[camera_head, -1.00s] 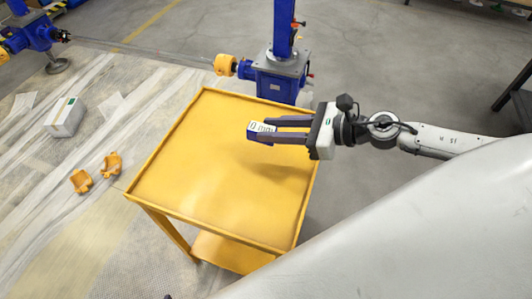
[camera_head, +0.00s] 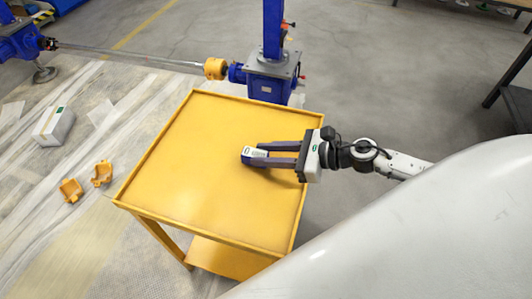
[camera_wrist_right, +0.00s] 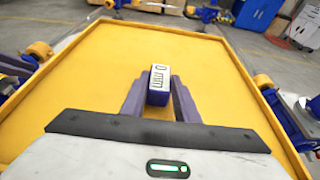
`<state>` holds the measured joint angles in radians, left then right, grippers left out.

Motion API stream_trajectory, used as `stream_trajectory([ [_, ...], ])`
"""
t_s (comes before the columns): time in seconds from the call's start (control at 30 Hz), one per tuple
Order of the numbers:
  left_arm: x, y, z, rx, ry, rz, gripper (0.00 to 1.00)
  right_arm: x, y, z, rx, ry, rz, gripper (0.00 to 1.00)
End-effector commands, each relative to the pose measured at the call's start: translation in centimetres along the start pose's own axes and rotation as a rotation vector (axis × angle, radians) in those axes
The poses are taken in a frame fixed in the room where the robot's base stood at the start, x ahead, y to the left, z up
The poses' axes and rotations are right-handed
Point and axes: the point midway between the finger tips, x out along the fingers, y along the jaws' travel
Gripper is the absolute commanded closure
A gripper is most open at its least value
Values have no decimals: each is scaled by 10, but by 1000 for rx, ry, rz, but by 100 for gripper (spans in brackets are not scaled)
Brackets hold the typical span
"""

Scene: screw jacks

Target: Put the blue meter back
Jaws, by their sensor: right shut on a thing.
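The meter (camera_head: 252,154) is a small block with a white labelled face and bluish sides. It sits between the fingertips of my right gripper (camera_head: 256,155), which is shut on it, low over the yellow cart top (camera_head: 200,195). In the right wrist view the meter (camera_wrist_right: 158,84) shows its white face with dark markings between the two dark fingers. I cannot tell whether the meter touches the cart top. My left gripper is not in view.
The cart top is otherwise bare, with a raised rim. A blue screw jack (camera_head: 270,75) stands behind the cart. A white box (camera_head: 54,125) and two orange coupling halves (camera_head: 102,173) lie on the floor sheet at left.

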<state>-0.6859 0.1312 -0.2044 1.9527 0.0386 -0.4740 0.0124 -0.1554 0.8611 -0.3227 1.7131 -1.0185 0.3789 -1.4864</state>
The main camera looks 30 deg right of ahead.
Motion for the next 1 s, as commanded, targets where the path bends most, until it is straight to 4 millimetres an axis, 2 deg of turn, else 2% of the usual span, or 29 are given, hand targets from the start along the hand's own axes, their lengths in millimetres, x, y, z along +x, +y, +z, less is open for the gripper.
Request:
stream_trajectory([
  [0.1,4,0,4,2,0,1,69,2,0,-5,-1,-1,0,100],
  [0.13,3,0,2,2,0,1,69,2,0,-4,0,0,0,69],
  [0.23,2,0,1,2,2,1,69,1,0,-4,0,0,0,54],
  [0.67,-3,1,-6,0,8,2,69,-3,0,2,1,2,0,54],
  [1.0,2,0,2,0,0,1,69,-56,1,-2,3,5,0,54],
])
